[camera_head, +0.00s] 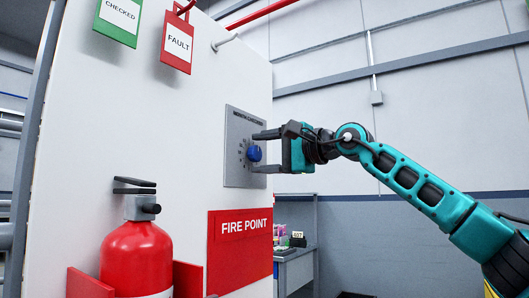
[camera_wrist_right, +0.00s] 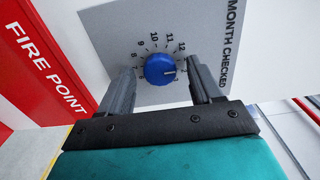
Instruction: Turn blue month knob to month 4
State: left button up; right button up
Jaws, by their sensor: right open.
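The blue month knob (camera_head: 254,153) sits on a grey dial plate (camera_head: 237,176) on the white panel. My right gripper (camera_head: 257,152) is open, with one finger on either side of the knob. In the wrist view gaps show between the fingers (camera_wrist_right: 162,78) and the knob. My left gripper is not in view.
A red fire extinguisher (camera_head: 137,256) stands in front of the panel at lower left. Green CHECKED (camera_head: 118,19) and red FAULT (camera_head: 177,42) tags hang above, beside an empty hook (camera_head: 225,41). A red FIRE POINT sign (camera_head: 240,247) is below the dial. A small table (camera_head: 301,256) stands behind.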

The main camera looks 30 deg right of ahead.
jog(key=shift+c, duration=0.2)
jog(key=c, duration=1)
jog(key=shift+m, duration=0.4)
